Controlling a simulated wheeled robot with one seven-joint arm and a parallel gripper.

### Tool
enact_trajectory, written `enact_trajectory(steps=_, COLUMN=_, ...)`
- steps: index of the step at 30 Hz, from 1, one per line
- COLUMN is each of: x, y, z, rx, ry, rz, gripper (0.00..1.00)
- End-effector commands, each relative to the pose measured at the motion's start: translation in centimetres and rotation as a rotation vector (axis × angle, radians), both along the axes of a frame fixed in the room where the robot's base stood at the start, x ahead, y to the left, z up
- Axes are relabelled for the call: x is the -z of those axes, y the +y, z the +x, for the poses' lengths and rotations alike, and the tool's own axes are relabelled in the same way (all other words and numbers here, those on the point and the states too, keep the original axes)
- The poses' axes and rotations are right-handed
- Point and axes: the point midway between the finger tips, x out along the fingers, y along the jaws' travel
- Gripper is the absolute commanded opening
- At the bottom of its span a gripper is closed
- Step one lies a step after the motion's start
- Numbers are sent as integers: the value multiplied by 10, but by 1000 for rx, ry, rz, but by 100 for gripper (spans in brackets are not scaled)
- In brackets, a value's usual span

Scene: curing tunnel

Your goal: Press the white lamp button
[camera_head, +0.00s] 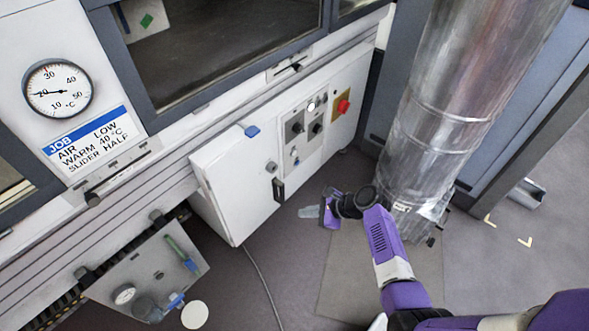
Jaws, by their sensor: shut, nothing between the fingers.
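The white lamp button (311,106) is a small bright round spot on the upper part of the control panel (326,133), on the front of the white cabinet. It sits above two dark knobs and left of a red mushroom button (343,106) on a yellow plate. My gripper (325,211) is purple, low and right of the cabinet, below the panel in the picture and clearly apart from the button. It is shut and empty. The fingertips are small and partly turned away from view.
A large silver duct (440,110) stands close to the right of my arm. The cabinet door (236,192) has a black handle. A gauge and job card (93,140) are at upper left. A cable (263,285) lies on the floor. A small pale piece (309,211) shows beside my gripper.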

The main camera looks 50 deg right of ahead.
Motion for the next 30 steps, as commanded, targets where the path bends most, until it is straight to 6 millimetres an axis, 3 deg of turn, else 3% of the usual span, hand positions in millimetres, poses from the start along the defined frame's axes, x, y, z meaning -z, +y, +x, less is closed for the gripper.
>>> enact_trajectory(steps=30, x=0, y=0, z=9, rx=0, ry=0, rz=0, gripper=0)
